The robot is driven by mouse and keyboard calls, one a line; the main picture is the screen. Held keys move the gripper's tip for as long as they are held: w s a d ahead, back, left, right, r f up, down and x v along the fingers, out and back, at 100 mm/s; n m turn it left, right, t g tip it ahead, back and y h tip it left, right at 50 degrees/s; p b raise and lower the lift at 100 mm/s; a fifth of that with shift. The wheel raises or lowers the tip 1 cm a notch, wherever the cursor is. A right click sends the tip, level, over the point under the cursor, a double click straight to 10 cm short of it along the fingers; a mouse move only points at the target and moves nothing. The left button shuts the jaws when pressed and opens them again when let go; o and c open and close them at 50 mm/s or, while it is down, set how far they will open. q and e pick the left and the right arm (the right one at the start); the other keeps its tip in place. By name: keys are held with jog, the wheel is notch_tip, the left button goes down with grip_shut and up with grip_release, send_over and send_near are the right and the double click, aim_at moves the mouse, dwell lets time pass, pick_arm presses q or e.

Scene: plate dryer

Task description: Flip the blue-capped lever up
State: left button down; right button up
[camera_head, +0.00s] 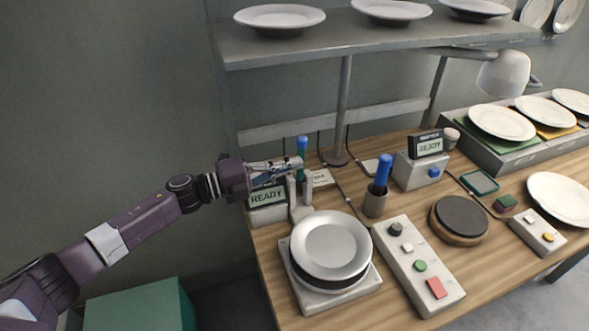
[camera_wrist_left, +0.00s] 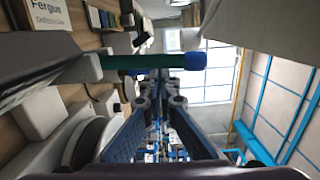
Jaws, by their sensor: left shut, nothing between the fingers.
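The lever has a green shaft and a blue cap (camera_head: 302,144), and stands about upright at the table's back left. A pale bracket (camera_head: 307,192) stands below it, and its lower part is partly hidden by my gripper. My left gripper (camera_head: 297,163) is shut and empty, with its fingertips at the lever's shaft in the picture. In the left wrist view the blue cap (camera_wrist_left: 194,60) and green shaft (camera_wrist_left: 140,61) lie across the picture, just beyond the shut fingertips (camera_wrist_left: 160,76). I cannot tell whether they touch. My right gripper is out of view.
A READY display (camera_head: 267,197) stands beside the bracket. A grey cup (camera_head: 374,203) with a blue-topped object and a button panel (camera_head: 418,264) are to the right. A shelf (camera_head: 330,47) overhangs the back.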

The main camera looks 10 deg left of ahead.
pick_arm(q)
jog(key=shift+w+a+r+n, duration=0.15)
jog(key=shift+w+a+n, duration=0.3)
jog(key=shift+w+n, duration=0.4)
jog(key=shift+w+a+n, duration=0.25)
jog(key=shift+w+a+r, duration=0.1)
jog(key=shift+a, duration=0.05)
